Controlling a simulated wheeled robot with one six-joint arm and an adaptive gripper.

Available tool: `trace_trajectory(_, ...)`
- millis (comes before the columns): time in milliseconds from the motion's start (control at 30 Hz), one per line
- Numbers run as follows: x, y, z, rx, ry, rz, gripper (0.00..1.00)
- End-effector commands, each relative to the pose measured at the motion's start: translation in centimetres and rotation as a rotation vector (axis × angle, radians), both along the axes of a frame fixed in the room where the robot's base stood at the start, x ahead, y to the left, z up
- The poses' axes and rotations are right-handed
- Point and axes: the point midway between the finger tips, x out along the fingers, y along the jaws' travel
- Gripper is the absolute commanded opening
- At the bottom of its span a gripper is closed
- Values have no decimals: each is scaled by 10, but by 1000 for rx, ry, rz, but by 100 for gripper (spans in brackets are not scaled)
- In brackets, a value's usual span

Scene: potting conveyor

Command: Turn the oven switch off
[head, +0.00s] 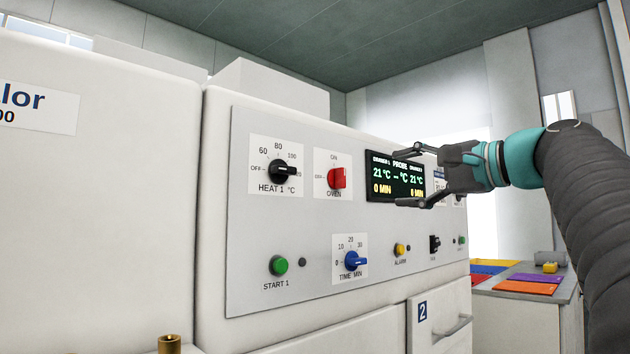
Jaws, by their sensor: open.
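The oven switch is a red rotary knob (337,178) on a white plate marked ON at the top, OFF at the left and OVEN below. It sits on the grey control panel (240,225) of a white machine. The way its pointer faces is hard to tell. My gripper (405,176) is open and empty, to the right of the red knob, with its fingers pointing left. It is in front of the dark display and hides part of it. It appears apart from the knob.
A black HEAT 1 knob (284,170) is left of the red one. Below are a green START 1 button (279,265), a blue TIME knob (354,261) and a yellow ALARM button (399,249). A counter with coloured mats (526,284) stands at the right.

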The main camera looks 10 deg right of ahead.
Motion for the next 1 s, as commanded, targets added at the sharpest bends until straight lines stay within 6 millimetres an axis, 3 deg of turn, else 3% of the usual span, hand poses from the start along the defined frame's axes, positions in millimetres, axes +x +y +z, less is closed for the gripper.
trace_trajectory(100,-2,-4,12,20,-20,11,69)
trace_trajectory(267,7,3,14,24,-23,17,69)
trace_trajectory(1000,100,71,14,22,-23,14,69)
